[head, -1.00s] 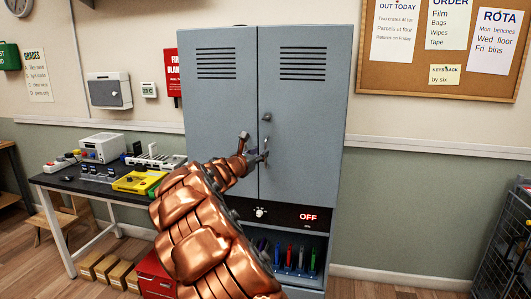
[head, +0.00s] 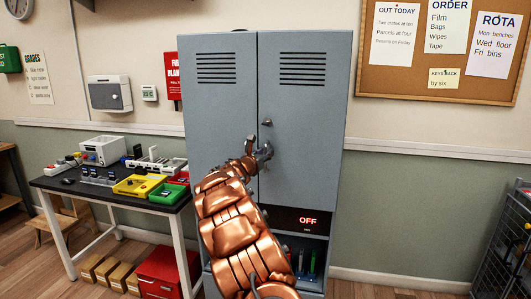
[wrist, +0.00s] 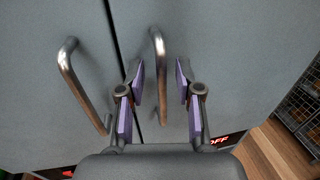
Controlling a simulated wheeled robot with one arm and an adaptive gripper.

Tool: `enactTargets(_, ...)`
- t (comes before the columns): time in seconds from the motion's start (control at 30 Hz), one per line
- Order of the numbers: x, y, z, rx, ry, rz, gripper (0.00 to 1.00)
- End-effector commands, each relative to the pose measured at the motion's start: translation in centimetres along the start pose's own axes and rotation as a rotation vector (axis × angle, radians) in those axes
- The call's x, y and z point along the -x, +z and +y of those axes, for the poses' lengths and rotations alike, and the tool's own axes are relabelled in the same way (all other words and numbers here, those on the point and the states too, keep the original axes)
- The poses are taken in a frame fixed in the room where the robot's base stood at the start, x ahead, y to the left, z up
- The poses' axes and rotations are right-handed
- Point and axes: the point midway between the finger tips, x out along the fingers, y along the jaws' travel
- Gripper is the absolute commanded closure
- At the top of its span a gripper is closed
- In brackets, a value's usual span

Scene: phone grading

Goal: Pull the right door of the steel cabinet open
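The grey steel cabinet (head: 222,110) stands against the wall with both doors shut. Its right door (head: 305,130) also shows in the wrist view (wrist: 240,50), right of the dark seam. The right door's bar handle (wrist: 158,72) stands between the two fingers of my gripper (wrist: 159,66). The fingers are open, with a visible gap on each side of the bar. The left door's handle (wrist: 72,75) is left of the seam, outside the fingers. In the head view my gripper (head: 264,155) is at the door seam, and my arm hides part of the left door.
A dark panel with a red OFF display (head: 307,220) and an open shelf with coloured tubes are below the doors. A work table (head: 112,196) with trays and a red box (head: 157,272) stand to the left. A wire rack (head: 508,245) is at far right, with clear floor between.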

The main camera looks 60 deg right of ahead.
Motion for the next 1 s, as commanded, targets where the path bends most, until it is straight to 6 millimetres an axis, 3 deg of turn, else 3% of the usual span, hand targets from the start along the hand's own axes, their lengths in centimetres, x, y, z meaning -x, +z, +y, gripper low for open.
enactTargets(0.47,-0.86,-0.01,-0.17,0.000,-0.003,0.000,0.65)
enactTargets(0.8,-0.85,-0.01,-0.16,0.000,-0.003,0.000,0.99)
enactTargets(1.0,-0.86,-0.02,-0.17,0.000,-0.003,0.000,1.00)
